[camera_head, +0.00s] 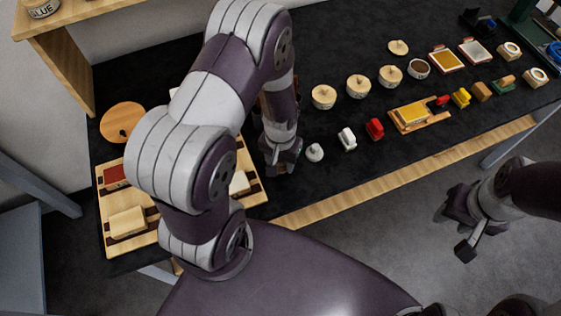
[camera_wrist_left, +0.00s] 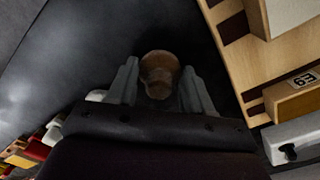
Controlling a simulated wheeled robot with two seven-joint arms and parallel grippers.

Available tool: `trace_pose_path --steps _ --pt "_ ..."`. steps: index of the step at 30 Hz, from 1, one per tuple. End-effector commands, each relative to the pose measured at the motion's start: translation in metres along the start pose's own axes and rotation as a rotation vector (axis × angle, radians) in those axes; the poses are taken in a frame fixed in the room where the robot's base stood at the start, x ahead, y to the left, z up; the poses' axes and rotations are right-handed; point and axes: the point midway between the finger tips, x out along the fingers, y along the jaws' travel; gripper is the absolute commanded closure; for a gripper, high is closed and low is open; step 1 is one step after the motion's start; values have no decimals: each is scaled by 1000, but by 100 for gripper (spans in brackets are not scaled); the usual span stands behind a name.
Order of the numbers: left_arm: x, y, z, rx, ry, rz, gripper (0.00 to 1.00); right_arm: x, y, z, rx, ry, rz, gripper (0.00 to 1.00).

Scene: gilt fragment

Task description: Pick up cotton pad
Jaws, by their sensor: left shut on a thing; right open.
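My left gripper (camera_head: 284,165) is over the front part of the black table, just left of a small white rounded thing (camera_head: 314,152). In the left wrist view its two fingers (camera_wrist_left: 157,88) are shut on a brown rounded thing (camera_wrist_left: 159,72). I cannot tell whether this held thing is the cotton pad; in the head view the gripper hides it. A small white block (camera_head: 347,139) and a red block (camera_head: 375,128) stand further right. My right gripper (camera_head: 461,228) is open and empty beyond the table's front edge, over the floor.
A wooden rack (camera_head: 107,225) with coloured blocks stands at the left, partly behind my left arm. Several lidded round pots (camera_head: 323,96) line the middle of the table. A yellow pad on a wooden tray (camera_head: 437,122) lies right of the red block. Black cloth is bare between rows.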

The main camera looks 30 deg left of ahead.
Motion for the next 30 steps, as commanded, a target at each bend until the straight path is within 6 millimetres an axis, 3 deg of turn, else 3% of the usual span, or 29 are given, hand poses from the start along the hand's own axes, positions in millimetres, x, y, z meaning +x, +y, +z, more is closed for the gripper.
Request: trace_pose_path --steps 7,13,24,30 --pt "-9 0 0 0 1 0 78 1 0 0 0 0 0 58" --pt "-42 0 -1 0 4 0 78 4 0 0 0 0 0 58" --pt "-89 75 -43 4 3 0 78 20 0 2 0 0 0 58" --pt "-107 98 -55 1 0 0 78 23 0 3 0 0 0 58"
